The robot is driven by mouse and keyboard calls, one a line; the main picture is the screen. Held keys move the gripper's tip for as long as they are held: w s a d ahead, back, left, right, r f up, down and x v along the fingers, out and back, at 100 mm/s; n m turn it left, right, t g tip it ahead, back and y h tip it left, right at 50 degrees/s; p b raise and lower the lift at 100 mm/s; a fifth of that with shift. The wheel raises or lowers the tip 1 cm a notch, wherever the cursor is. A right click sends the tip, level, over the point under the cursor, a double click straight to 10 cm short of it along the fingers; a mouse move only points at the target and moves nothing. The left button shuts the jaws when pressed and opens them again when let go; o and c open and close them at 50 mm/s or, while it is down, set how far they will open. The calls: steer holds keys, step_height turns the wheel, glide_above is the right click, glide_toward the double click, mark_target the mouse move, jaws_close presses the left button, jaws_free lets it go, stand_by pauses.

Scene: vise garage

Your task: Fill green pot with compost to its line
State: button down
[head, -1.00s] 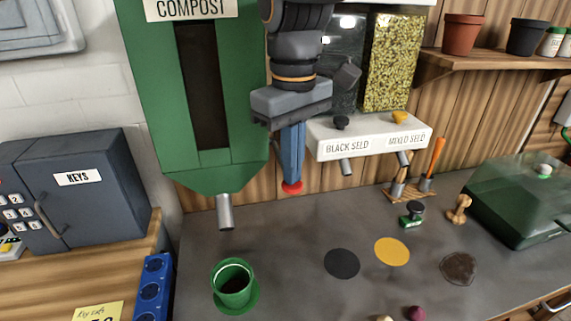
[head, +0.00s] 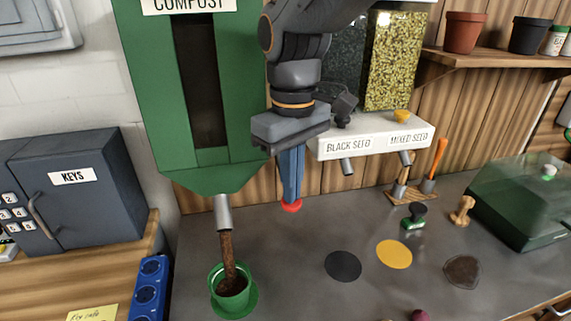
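The green pot (head: 217,277) stands upright on a green saucer (head: 252,302) on the grey bench, below the spout (head: 223,212) of the green compost hopper (head: 151,105). A brown stream of compost (head: 228,255) runs from the spout into the pot, and dark compost shows inside. The fill line cannot be made out.
The black seed and mixed seed dispenser (head: 375,137) is close right of my gripper. A black disc (head: 343,266), a yellow disc (head: 394,253) and a brown patch (head: 463,272) lie on the bench. A keys safe (head: 75,195) stands left.

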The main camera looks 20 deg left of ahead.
steer(key=shift+s+f, duration=0.1)
step_height(320, 180, up, 6)
steer(key=p, duration=0.5)
steer(key=shift+f, duration=0.2)
steer(key=shift+f, duration=0.15)
stand_by(0.6)
steer(key=shift+f+b, duration=1.1)
steer(key=shift+f, duration=1.65)
steer(key=shift+r, duration=0.1)
steer(key=shift+r+p, duration=2.45)
steer(key=shift+r, duration=0.3)
steer(key=shift+r, duration=0.15)
